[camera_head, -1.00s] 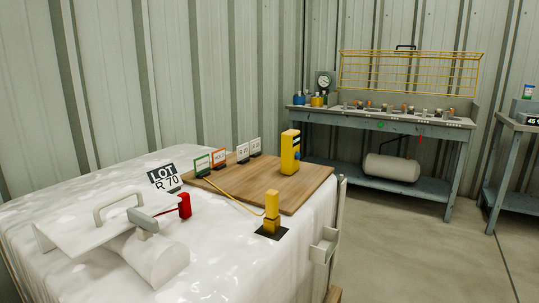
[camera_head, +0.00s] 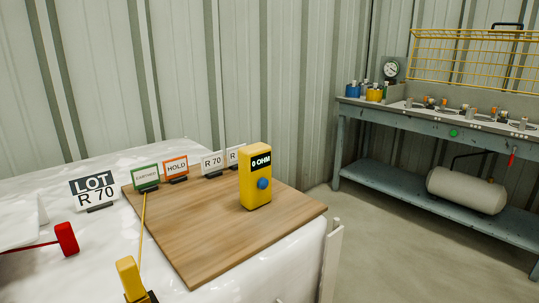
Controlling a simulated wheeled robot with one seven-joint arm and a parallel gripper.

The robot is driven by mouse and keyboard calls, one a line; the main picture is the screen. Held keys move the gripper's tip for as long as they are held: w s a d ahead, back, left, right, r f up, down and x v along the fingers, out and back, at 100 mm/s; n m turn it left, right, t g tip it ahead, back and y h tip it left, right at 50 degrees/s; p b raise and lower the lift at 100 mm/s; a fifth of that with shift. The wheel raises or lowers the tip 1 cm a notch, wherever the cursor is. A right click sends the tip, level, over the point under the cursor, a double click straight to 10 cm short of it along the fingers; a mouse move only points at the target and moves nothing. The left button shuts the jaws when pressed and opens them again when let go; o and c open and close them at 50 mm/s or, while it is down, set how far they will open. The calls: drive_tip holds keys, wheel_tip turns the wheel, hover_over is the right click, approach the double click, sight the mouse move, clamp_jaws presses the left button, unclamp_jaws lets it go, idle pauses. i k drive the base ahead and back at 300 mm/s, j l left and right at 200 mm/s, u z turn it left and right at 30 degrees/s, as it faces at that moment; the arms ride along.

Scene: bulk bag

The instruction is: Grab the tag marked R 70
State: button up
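A small white tag reading R 70 (camera_head: 212,161) stands upright in a dark base at the back edge of the wooden board. Another white tag (camera_head: 233,154) stands to its right; only an R shows, the rest hidden behind the yellow meter. To its left stand an orange-framed HOLD tag (camera_head: 176,167) and a green-framed tag (camera_head: 145,176), whose small word seems to be EARTHED. A larger card reading LOT R 70 (camera_head: 93,190) stands on the white bag, left of the board. My gripper is not in view.
The wooden board (camera_head: 225,235) lies on the white bulk bag (camera_head: 70,275). A yellow 0 OHM meter (camera_head: 254,191) stands on it. A yellow clamp (camera_head: 130,277) with a cord and a red-ended part (camera_head: 67,239) are in front. A blue-grey bench (camera_head: 440,121) stands right, beyond open floor.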

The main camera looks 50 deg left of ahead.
sight(211, 164)
drive_tip(key=i+u, duration=0.35)
drive_tip(key=i+l+u, duration=0.35)
drive_tip(key=i, duration=0.2)
drive_tip(key=i+l+u, duration=0.2)
drive_tip(key=i+u, duration=0.35)
drive_tip(key=u, duration=0.25)
drive_tip(key=i+l+u, duration=0.15)
drive_tip(key=u, duration=0.25)
drive_tip(key=i+l+u, duration=0.2)
drive_tip(key=u, duration=0.25)
drive_tip(key=i+l+u, duration=0.1)
drive_tip(key=l+u, duration=0.2)
drive_tip(key=u, duration=0.15)
drive_tip(key=i+l+u, duration=0.1)
drive_tip(key=l+u, duration=0.15)
drive_tip(key=u, duration=0.15)
drive_tip(key=l+u, duration=0.3)
drive_tip(key=u, duration=0.15)
